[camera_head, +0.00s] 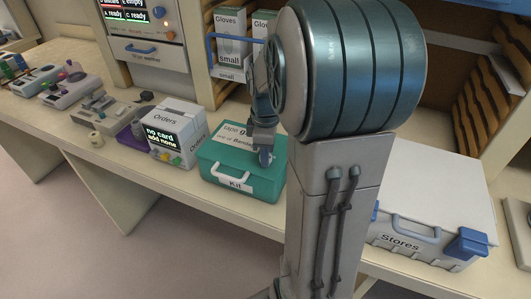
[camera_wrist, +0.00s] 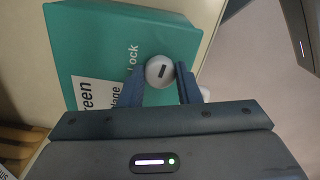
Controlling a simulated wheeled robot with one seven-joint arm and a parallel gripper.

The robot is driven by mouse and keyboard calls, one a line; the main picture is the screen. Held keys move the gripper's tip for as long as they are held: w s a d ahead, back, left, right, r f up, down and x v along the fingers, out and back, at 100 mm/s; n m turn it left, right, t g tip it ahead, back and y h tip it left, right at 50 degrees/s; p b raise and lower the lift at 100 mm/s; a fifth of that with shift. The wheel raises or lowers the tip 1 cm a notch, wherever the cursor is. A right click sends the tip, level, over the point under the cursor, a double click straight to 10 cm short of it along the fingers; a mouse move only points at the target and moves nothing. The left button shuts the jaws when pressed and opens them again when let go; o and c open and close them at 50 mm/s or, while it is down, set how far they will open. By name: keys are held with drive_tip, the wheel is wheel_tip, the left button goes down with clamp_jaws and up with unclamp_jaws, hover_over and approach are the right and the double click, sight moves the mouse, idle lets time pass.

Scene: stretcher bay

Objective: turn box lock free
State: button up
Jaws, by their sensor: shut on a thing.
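The teal kit box (camera_head: 222,182) sits on the bench, with a white handle and a "Kit" label on its front. Its lid (camera_wrist: 90,40) shows in the wrist view with part of a white label and the word "Lock". The lock (camera_wrist: 159,71) is a round pale knob with a dark slot. My gripper (camera_wrist: 160,78) has a finger on each side of the knob and is shut on it. In the head view my gripper (camera_head: 264,156) is at the box's right part, and the lock is hidden there.
A white Orders box (camera_head: 178,135) stands left of the kit, with small devices further left. Gloves boxes (camera_head: 231,38) stand behind. A Stores box (camera_head: 430,205) with blue latches is at the right, partly behind my arm. Bare bench (camera_head: 230,212) runs along the front edge.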

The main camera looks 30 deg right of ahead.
drive_tip(key=shift+n, duration=0.6)
drive_tip(key=o, duration=1)
drive_tip(key=shift+r, duration=0.1)
wheel_tip(320, 180, up, 14)
drive_tip(key=shift+s+f+b, duration=0.1)
drive_tip(key=shift+f+b, duration=0.1)
drive_tip(key=shift+b, duration=0.3)
drive_tip(key=shift+a, duration=0.1)
